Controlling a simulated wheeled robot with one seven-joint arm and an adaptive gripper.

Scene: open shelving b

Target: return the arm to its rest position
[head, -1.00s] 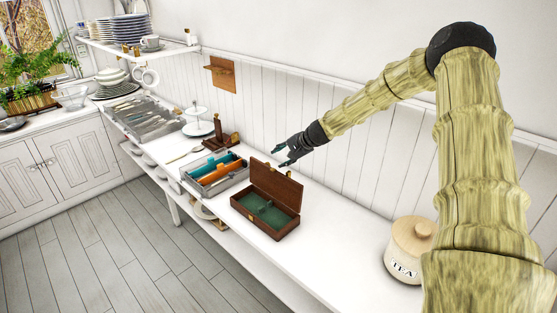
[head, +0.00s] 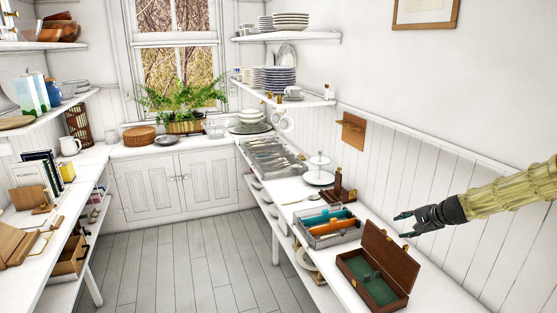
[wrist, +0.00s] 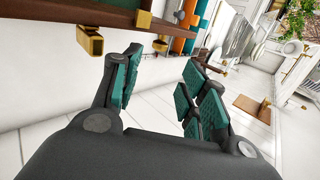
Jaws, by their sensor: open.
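My gripper (head: 408,225) is open and empty at the end of my arm, which reaches in from the right edge of the head view. It hangs in the air above the right counter, near the open wooden box. In the wrist view my gripper (wrist: 158,92) shows its two green-padded fingers spread apart with nothing between them. The brown wooden box (head: 403,268) stands open on the counter with a green lining. Its dark wooden edge and brass fittings (wrist: 90,40) show at the top left of the wrist view.
Next to the box is a grey tray (head: 333,241) holding teal and orange items. Beyond it stand a wooden stand (head: 339,194), a tiered white stand (head: 319,176) and a cutlery tray (head: 270,157). A wall shelf (head: 290,98) carries plates. The floor (head: 190,260) between the counters is clear.

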